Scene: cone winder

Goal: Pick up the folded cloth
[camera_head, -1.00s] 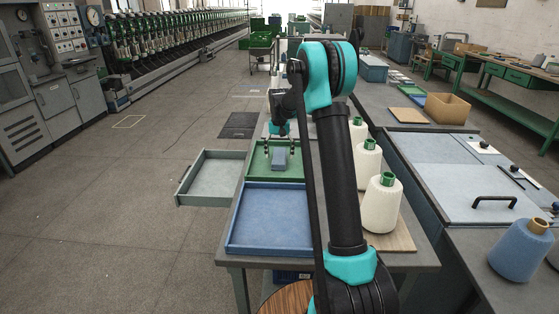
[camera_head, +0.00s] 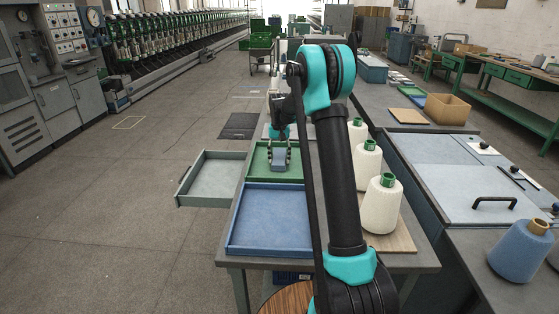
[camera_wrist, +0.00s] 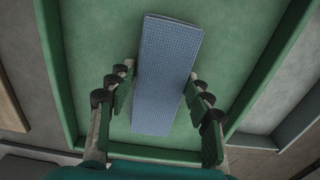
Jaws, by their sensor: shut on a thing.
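The folded cloth (camera_head: 279,159) is a blue-grey checked rectangle in the green tray (camera_head: 257,174) on the bench. In the wrist view the cloth (camera_wrist: 166,75) runs lengthwise between the two fingers, above the green tray floor (camera_wrist: 95,40). My gripper (camera_head: 279,163) is down in the tray with one finger at each long side of the cloth. It also shows in the wrist view (camera_wrist: 160,78), shut on the cloth. I cannot tell whether the cloth is clear of the tray floor.
A blue tray (camera_head: 270,222) stands nearer on the bench, and an open grey drawer (camera_head: 215,180) sticks out at the left. Several white yarn cones (camera_head: 381,207) stand right of my arm. A hinged grey panel with a black handle (camera_head: 494,199) is farther right.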

